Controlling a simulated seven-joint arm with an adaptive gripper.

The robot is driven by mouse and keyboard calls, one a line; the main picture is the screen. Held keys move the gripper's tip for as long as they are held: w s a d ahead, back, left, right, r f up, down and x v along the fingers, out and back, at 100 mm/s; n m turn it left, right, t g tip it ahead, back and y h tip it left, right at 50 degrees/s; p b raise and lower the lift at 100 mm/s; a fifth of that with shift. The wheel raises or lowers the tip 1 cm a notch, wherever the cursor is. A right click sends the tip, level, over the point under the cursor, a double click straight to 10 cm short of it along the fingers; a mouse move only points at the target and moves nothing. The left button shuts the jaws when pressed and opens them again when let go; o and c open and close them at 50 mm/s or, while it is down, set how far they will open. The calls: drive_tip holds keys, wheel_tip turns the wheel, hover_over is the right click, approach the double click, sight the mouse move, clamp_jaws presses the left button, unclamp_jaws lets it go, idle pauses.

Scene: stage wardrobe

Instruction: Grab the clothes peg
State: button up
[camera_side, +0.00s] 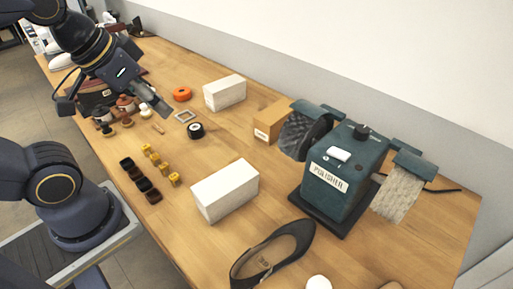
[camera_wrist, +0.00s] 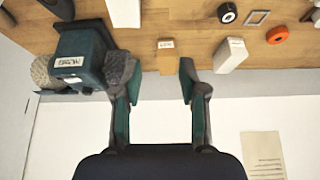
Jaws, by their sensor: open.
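A small tan piece, which may be the clothes peg (camera_side: 158,128), lies on the wooden table in the side view. It is too small there to be sure. I cannot make out a peg in the wrist view. My gripper (camera_side: 155,103) is above the table at the upper left in the side view, just above and apart from this piece. In the wrist view my gripper (camera_wrist: 160,76) has its two fingers spread wide with nothing held between them.
A teal polisher machine (camera_side: 338,180) stands at the right. White boxes (camera_side: 226,195), a cardboard box (camera_side: 270,122), a black roll (camera_side: 196,130), an orange roll (camera_side: 182,94) and several yellow blocks (camera_side: 164,167) lie around. A wall runs behind. Bare table shows between the boxes.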

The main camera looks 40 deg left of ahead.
drive_tip(key=w+a+r+n, duration=0.4)
drive_tip(key=w+r+n, duration=0.1)
drive_tip(key=w+n, duration=0.2)
drive_tip(key=n+g, duration=0.6)
drive_tip(key=n, duration=0.5)
hover_over(160, 132)
drive_tip(key=f, duration=2.7)
drive_tip(key=shift+w+a, duration=0.35)
drive_tip(key=shift+a, duration=0.05)
drive_tip(key=shift+a+f, duration=0.2)
drive_tip(key=shift+f, duration=2.8)
clamp_jaws()
